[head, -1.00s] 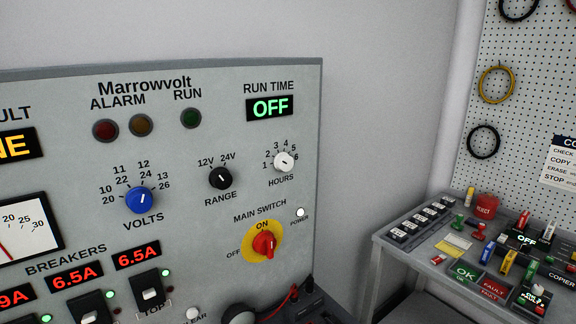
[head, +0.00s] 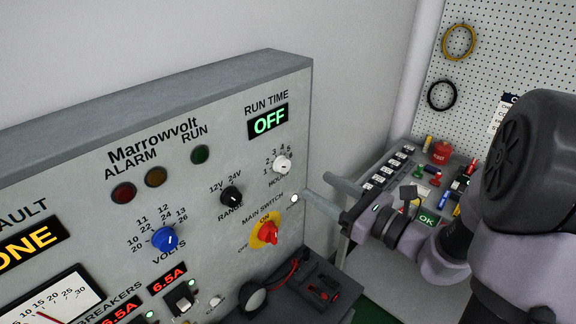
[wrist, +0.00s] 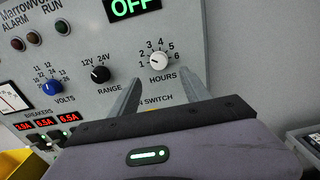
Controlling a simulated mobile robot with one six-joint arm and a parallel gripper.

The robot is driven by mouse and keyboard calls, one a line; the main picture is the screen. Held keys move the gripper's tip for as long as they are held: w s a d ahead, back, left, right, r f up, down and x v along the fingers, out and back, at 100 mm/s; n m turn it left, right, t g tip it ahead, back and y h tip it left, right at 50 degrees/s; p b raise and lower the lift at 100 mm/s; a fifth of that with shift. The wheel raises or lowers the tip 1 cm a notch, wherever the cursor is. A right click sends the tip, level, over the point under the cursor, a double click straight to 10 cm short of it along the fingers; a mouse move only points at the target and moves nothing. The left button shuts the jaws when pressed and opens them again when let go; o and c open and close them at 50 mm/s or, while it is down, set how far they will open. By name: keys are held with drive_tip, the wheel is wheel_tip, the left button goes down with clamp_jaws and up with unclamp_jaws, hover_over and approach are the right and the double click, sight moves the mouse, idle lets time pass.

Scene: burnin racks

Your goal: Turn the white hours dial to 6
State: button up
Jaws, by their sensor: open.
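The white hours dial (head: 282,165) sits on the grey panel below the RUN TIME display (head: 269,120), which reads OFF. In the wrist view the dial (wrist: 159,61) has numbers 1 to 6 around its upper side. Its small dark mark seems to point to the left, near the low end, but is too small to read surely. My gripper (head: 318,184) is open and empty, in front of the panel to the right of and below the dial. In the wrist view its two fingers (wrist: 162,82) spread either side of the dial's column, apart from it.
The black range knob (head: 231,196) and blue volts knob (head: 164,239) are left of the dial. The red main switch (head: 268,234) on its yellow plate is below. A bench (head: 352,207) with small parts stands behind my arm, at right.

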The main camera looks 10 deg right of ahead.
sight(286, 168)
drive_tip(key=x, duration=0.9)
drive_tip(key=shift+w+a, duration=0.2)
drive_tip(key=shift+a, duration=0.05)
clamp_jaws()
